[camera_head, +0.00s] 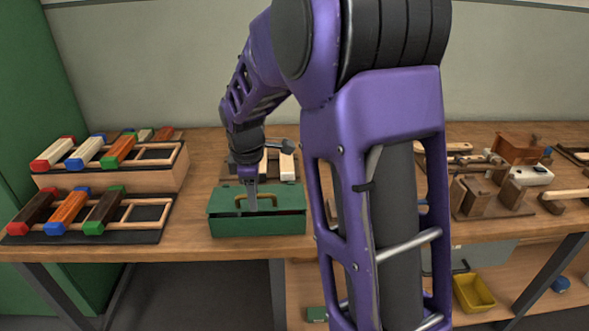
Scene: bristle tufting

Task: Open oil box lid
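The green oil box (258,226) stands near the front edge of the wooden bench, left of centre. Its lid (285,197) carries a brass-coloured handle (265,198). A dark line shows along the front between lid and body; I cannot tell whether the lid is slightly raised. My gripper (251,205) points down at the box, with its fingers at the handle. The fingers are small here and overlap the handle, so I cannot tell whether they are open or shut on it. My purple arm hides the bench right of the box.
Left of the box, a lower rack (150,236) and a raised rack (160,180) hold coloured brush blocks. Wooden pieces (287,166) lie behind the box. Wooden fixtures (484,196) stand on the right. A yellow bin (474,293) sits on the lower shelf.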

